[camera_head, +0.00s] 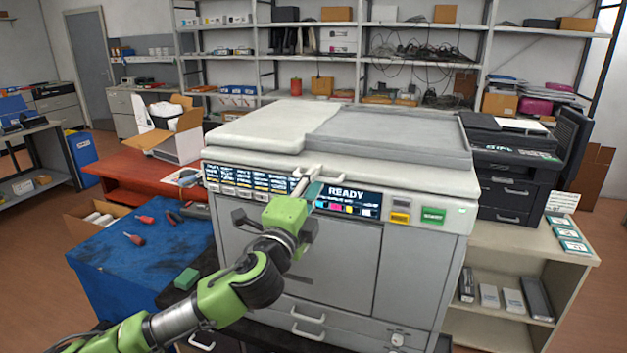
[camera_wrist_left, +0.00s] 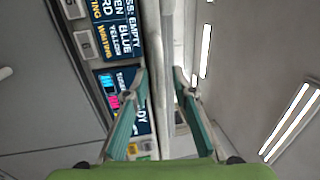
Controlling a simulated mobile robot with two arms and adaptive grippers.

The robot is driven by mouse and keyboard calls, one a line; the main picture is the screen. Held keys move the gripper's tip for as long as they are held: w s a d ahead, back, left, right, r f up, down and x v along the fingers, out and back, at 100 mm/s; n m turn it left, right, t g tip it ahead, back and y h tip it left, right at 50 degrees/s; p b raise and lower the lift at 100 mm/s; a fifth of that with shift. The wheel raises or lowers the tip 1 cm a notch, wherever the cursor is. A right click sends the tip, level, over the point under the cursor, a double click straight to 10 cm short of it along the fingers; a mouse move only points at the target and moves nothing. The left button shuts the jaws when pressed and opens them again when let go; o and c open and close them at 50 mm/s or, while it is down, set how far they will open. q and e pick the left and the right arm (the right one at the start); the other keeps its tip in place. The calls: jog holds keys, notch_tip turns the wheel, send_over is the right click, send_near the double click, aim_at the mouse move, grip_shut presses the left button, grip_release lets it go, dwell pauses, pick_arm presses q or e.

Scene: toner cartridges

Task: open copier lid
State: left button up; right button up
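The copier (camera_head: 300,245) is a large grey-white machine with its lid (camera_head: 270,130) lying flat and closed on top. A pale handle (camera_head: 318,171) sticks out at the lid's front edge, above the display panel (camera_head: 348,200) that reads READY. My left gripper (camera_head: 307,188) is at the front of the copier, close to this handle. In the left wrist view, its two teal fingers (camera_wrist_left: 160,85) are apart, on either side of a pale bar or edge (camera_wrist_left: 159,60). Gaps show beside the bar; contact is unclear. My right gripper is not in view.
A blue-topped table (camera_head: 130,260) with screwdrivers stands left of the copier. A black printer (camera_head: 515,165) stands to the right, on a beige shelf unit (camera_head: 535,240). Shelves (camera_head: 370,60) with boxes line the back wall. The space above the lid looks clear.

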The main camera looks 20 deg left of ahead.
pick_arm(q)
grip_shut()
